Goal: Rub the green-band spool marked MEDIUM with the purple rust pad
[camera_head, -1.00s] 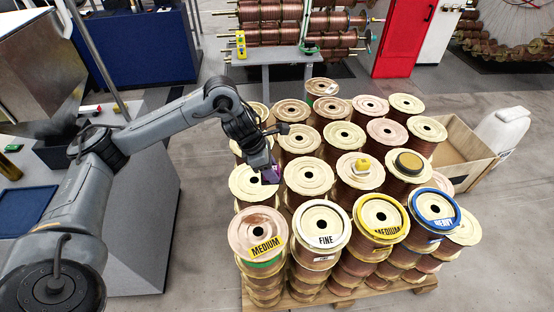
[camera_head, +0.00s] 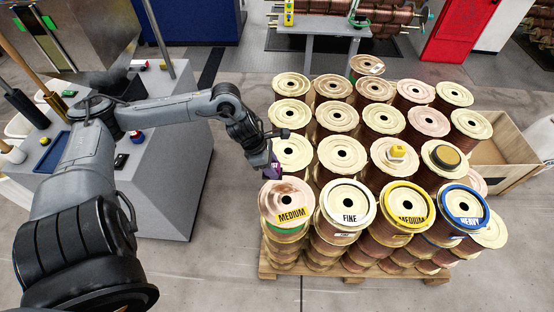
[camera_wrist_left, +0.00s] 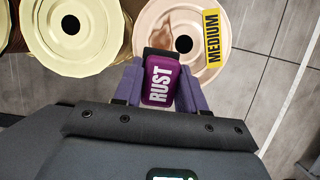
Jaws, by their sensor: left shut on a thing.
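The green-band spool marked MEDIUM (camera_head: 286,205) stands upright at the front left corner of the stack. Its top has a yellow label and a brownish rusty patch. It also shows in the left wrist view (camera_wrist_left: 215,53), just beyond the pad. My left gripper (camera_head: 273,170) is shut on the purple rust pad (camera_wrist_left: 159,82), which reads RUST. In the head view the pad is a small purple patch near the spool's far edge. In the wrist view the pad's dark front end overlaps the spool's rim; I cannot tell whether they touch. My right gripper is not in view.
Next to the spool stand others marked FINE (camera_head: 349,213), MEDIUM with a yellow band (camera_head: 407,207), and HEAVY (camera_head: 464,207). The stack rests on a wooden pallet (camera_head: 266,271). A yellow object (camera_head: 397,152) sits on one spool. Free floor lies in front and left.

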